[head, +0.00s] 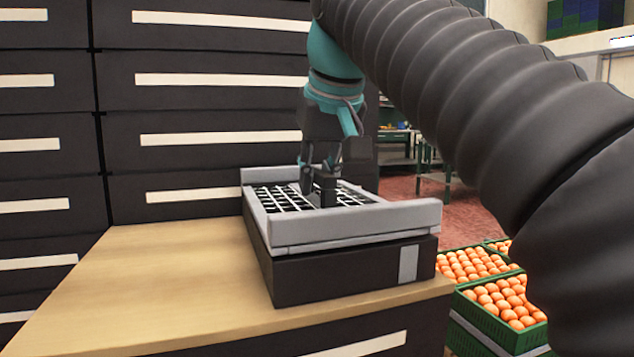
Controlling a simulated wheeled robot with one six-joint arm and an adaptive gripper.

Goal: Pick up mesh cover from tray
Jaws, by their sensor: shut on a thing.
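The tray (345,276) is a dark box with a grey raised rim, standing on the wooden counter. The mesh cover (285,197) is a white grid that lies level inside the rim, over a dark interior. My gripper (318,192) comes down from above at the middle of the tray, fingers pointing down. Its fingertips are at the mesh and shut on it. The fingers hide part of the grid, and the tray's front rim hides its near edge.
The wooden counter (165,285) is bare to the left of the tray. Dark drawers (215,115) with white label strips rise behind it. Green crates of oranges (500,310) stand lower down on the right. My ribbed arm crosses the upper right.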

